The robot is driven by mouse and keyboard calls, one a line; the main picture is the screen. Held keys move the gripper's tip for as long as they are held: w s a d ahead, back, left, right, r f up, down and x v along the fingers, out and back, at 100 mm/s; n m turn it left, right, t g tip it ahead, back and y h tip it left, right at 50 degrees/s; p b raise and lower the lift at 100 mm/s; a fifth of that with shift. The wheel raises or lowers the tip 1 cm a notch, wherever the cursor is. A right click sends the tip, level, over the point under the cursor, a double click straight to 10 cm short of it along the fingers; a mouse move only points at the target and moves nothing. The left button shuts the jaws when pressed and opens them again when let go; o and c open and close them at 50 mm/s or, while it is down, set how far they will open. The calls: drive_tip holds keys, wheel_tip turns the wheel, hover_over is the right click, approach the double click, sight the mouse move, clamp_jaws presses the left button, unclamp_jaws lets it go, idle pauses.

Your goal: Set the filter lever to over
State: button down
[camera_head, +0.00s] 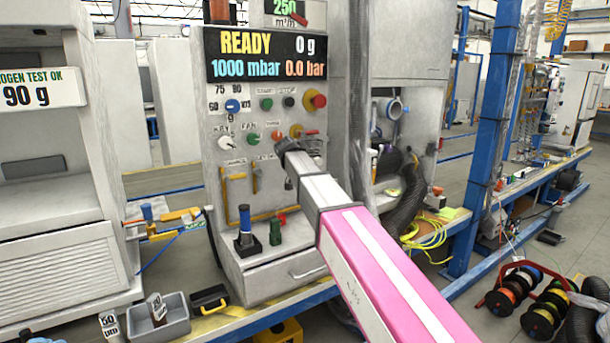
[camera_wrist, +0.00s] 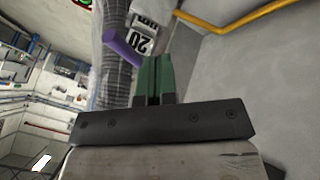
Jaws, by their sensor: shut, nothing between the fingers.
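My gripper (camera_head: 296,147) is at the front panel of the charging station in the head view, at the end of my pink and white arm. In the wrist view its green fingers (camera_wrist: 153,80) are together, with nothing seen between them. A purple bar (camera_wrist: 122,48) lies just left of the fingertips; I cannot tell whether they touch. A "20 um" tag (camera_wrist: 143,32) is beyond it. No readable label shows which one is the filter lever.
The panel (camera_head: 222,150) has several knobs and buttons under a READY display (camera_head: 265,53). A blue-handled tool (camera_head: 245,230) and a green piece (camera_head: 275,232) stand on the ledge below. A yellow pipe (camera_wrist: 245,15) crosses the wrist view's upper right. A grey hose (camera_head: 405,200) is right of my arm.

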drive_tip(key=shift+s+d+f, duration=0.1)
drive_tip(key=shift+d+f, duration=0.15)
drive_tip(key=shift+d, duration=0.5)
drive_tip(key=shift+s+d+f, duration=0.1)
drive_tip(key=shift+d+f, duration=0.1)
drive_tip(key=shift+d, duration=0.5)
drive_tip(key=shift+s+d+f, duration=0.1)
drive_tip(key=shift+d+f, duration=0.15)
drive_tip(key=shift+d, duration=0.5)
